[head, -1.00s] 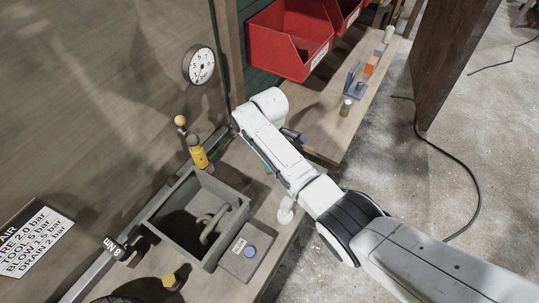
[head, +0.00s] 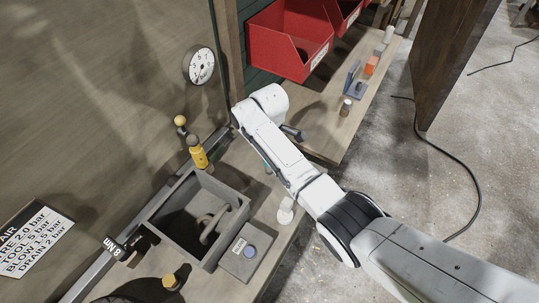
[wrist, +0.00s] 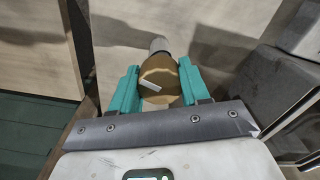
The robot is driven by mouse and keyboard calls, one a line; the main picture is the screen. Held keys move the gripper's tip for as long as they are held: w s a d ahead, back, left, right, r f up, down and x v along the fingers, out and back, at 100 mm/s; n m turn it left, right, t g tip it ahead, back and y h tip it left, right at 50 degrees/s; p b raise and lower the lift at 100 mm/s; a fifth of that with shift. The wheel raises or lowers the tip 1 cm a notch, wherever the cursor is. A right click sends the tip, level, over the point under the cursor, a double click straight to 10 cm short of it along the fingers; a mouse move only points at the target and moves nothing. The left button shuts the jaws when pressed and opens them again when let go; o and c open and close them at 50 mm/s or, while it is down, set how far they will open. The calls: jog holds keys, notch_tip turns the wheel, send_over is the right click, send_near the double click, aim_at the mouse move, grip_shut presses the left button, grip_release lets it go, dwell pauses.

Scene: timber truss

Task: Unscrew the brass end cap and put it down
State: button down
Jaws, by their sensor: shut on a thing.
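The brass end cap (wrist: 163,82) is in the middle of the wrist view. It is round, with a pale mark on its face. A grey pipe (wrist: 160,45) shows just beyond it, in line with it; whether the threads are still engaged cannot be told. My gripper (wrist: 160,69) has its teal fingers on both sides of the cap and is shut on it. In the head view my arm hides the cap and most of the gripper.
In the head view a grey open box (head: 154,222) stands on the bench with a curved part inside. A small labelled block (head: 233,262) is beside it. A yellow fitting (head: 199,157) stands behind. Red bins (head: 294,43) hang above the far bench.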

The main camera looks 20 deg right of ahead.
jog(key=shift+r, duration=0.3)
jog(key=shift+r, duration=2.05)
jog(key=m, duration=0.4)
jog(key=shift+m, duration=0.4)
jog(key=m, duration=1)
jog(key=shift+m, duration=0.3)
jog(key=m, duration=0.4)
jog(key=shift+m, duration=0.3)
jog(key=shift+s, duration=0.15)
